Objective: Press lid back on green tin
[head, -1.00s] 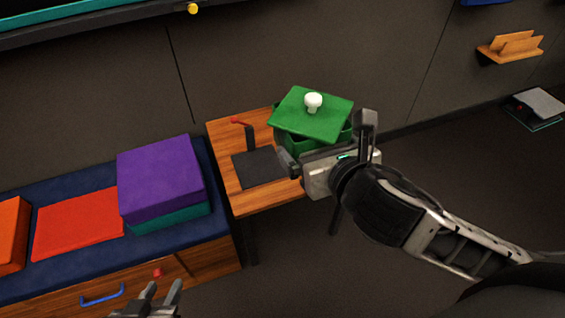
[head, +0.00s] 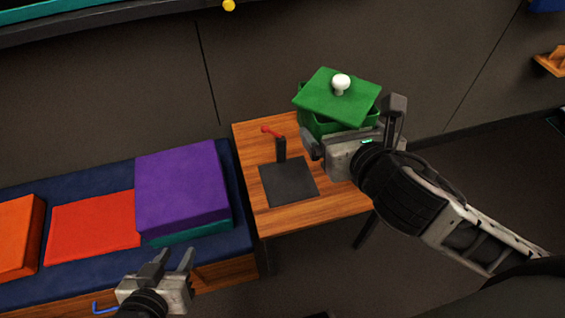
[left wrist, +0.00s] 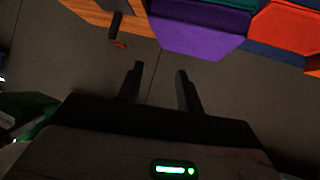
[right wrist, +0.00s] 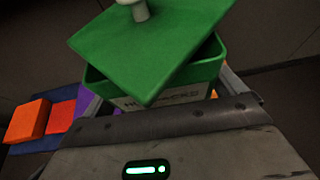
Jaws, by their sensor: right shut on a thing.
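The green tin (head: 317,123) stands on a small wooden table. Its green lid (head: 325,97) with a white knob (head: 341,83) lies askew on top, turned and tilted, its corners over the rim. My right gripper (head: 353,127) is shut on the tin, its fingers on either side of the body. In the right wrist view the lid (right wrist: 155,45) sits crooked over the tin (right wrist: 205,72), showing part of the inner opening and a pale label. My left gripper (head: 172,262) is open and empty, low in front of the bench; its spread fingers also show in the left wrist view (left wrist: 158,88).
A dark square plate (head: 288,182) and a black post with a red lever (head: 274,131) are on the table (head: 320,210), left of the tin. A blue bench (head: 90,178) bears purple, red and orange blocks. Open floor lies in front of the table.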

